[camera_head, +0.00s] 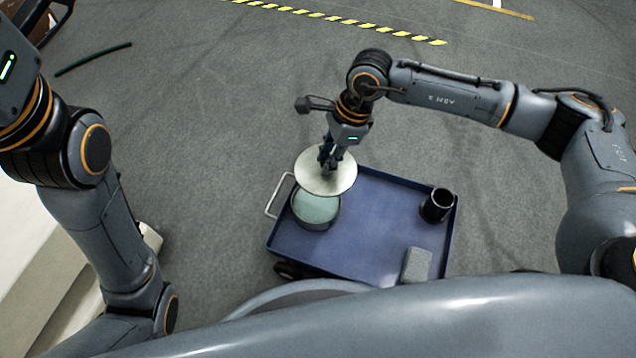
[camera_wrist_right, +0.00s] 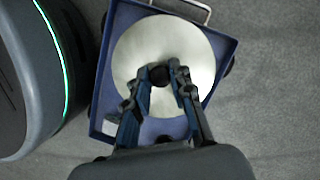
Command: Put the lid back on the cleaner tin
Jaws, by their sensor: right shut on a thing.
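The lid (camera_head: 342,181) is a round, pale metal disc with a dark knob at its centre. My right gripper (camera_head: 328,168) is shut on the knob and holds the lid above the cleaner tin. In the right wrist view the lid (camera_wrist_right: 205,60) fills the space beyond my right gripper (camera_wrist_right: 161,75), which closes on the dark knob. The cleaner tin (camera_head: 316,208) is a round, open tin with pale greenish contents. It stands at the left of the blue cart, and the lid hides its far part. My left gripper is not in view.
The blue cart (camera_head: 375,222) has a raised rim and a handle (camera_head: 277,195) at its left. A black cup (camera_head: 436,205) stands at its right, and a grey block (camera_head: 416,265) lies at its near right. The cart's middle is clear.

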